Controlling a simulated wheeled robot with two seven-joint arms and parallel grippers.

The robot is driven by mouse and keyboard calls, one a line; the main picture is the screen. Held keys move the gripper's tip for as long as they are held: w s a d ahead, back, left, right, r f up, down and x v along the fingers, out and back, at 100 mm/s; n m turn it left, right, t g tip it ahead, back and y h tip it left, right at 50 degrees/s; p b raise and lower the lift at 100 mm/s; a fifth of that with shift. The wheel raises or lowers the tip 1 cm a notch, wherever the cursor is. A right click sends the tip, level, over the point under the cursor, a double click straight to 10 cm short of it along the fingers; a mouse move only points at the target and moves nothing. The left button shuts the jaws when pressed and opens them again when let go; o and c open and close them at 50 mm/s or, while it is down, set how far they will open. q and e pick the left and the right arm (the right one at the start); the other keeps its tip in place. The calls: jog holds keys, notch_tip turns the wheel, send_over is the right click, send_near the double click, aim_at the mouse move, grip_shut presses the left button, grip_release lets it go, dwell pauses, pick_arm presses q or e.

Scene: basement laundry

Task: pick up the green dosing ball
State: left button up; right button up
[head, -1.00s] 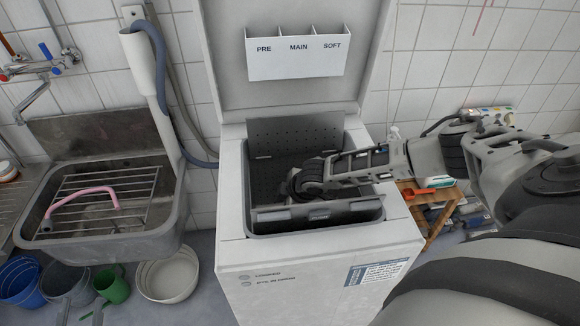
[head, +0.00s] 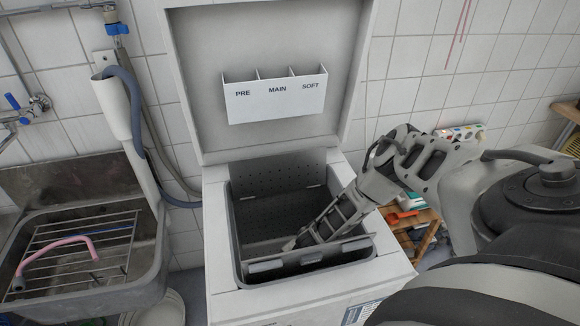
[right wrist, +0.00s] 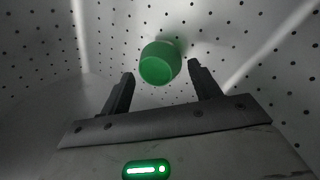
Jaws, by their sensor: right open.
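The green dosing ball (right wrist: 160,62) shows in the right wrist view inside a perforated drum, just beyond the fingertips and roughly centred between them. My right gripper (right wrist: 161,72) is open, with a finger to either side of the ball's near edge; I cannot tell whether either touches it. In the head view my right gripper (head: 291,244) reaches down into the open drum (head: 262,212) of the top-loading washer, and the ball is hidden there. My left gripper is not in view.
The washer's raised lid (head: 265,150) stands behind the opening and carries a PRE/MAIN/SOFT dispenser (head: 276,97). A drum flap (head: 280,178) stands up at the back. A sink (head: 85,265) with a rack and pink hose is left. A wooden shelf (head: 424,218) is right.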

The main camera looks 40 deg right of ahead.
jog(key=b+x, duration=0.1)
jog(key=x, duration=0.3)
jog(key=c, duration=0.7)
jog(key=shift+r, duration=0.2)
